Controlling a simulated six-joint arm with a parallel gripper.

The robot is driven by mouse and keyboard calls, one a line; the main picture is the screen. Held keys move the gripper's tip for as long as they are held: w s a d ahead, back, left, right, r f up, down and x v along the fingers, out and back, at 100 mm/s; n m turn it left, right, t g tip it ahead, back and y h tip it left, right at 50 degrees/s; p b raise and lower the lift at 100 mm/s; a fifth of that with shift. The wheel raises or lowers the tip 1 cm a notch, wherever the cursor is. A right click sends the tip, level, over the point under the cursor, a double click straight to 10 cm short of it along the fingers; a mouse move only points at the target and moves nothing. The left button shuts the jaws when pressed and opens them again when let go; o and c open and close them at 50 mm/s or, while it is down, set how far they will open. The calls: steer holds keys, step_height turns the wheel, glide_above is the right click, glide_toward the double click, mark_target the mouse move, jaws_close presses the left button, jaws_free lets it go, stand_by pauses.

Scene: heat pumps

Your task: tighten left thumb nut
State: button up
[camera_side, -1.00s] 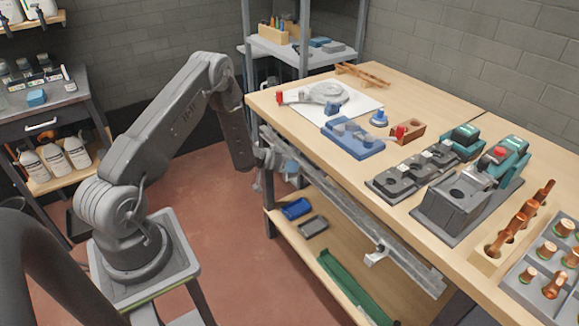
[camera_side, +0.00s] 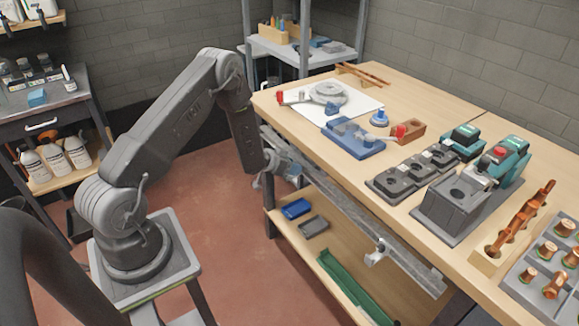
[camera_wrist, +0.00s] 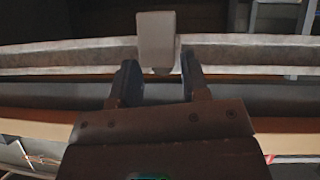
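A long grey metal rail (camera_side: 350,220) runs along the front edge of the bench, below the top. My gripper (camera_side: 266,181) is at its left end in the side view, low and partly hidden by my arm. In the wrist view my gripper (camera_wrist: 158,72) has its two dark fingers apart. A pale block (camera_wrist: 155,35) on the rail shows between and beyond the fingertips, with a small rounded end at its bottom. I cannot tell whether the fingers touch it. A pale bracket (camera_side: 375,257) sits farther right on the rail. No thumb nut is clearly recognisable.
The wooden bench top (camera_side: 300,115) holds a blue fixture (camera_side: 352,138), grey blocks (camera_side: 410,170), a larger grey fixture (camera_side: 452,205) and copper fittings. A lower shelf (camera_side: 300,240) holds blue and grey trays and a green channel (camera_side: 350,290).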

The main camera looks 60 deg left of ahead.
steer(key=shift+d, duration=0.1)
steer(key=shift+s+r, duration=0.3)
steer(key=v, duration=0.4)
steer(key=shift+s, duration=0.1)
steer(key=shift+a, duration=0.2)
steer(key=shift+n+h, duration=0.7)
steer(key=shift+h, duration=0.2)
steer(key=shift+a+x, duration=0.2)
steer(key=shift+x, duration=1)
steer(key=shift+a+x, duration=0.2)
steer(key=shift+x, duration=1)
steer(key=shift+f, duration=0.3)
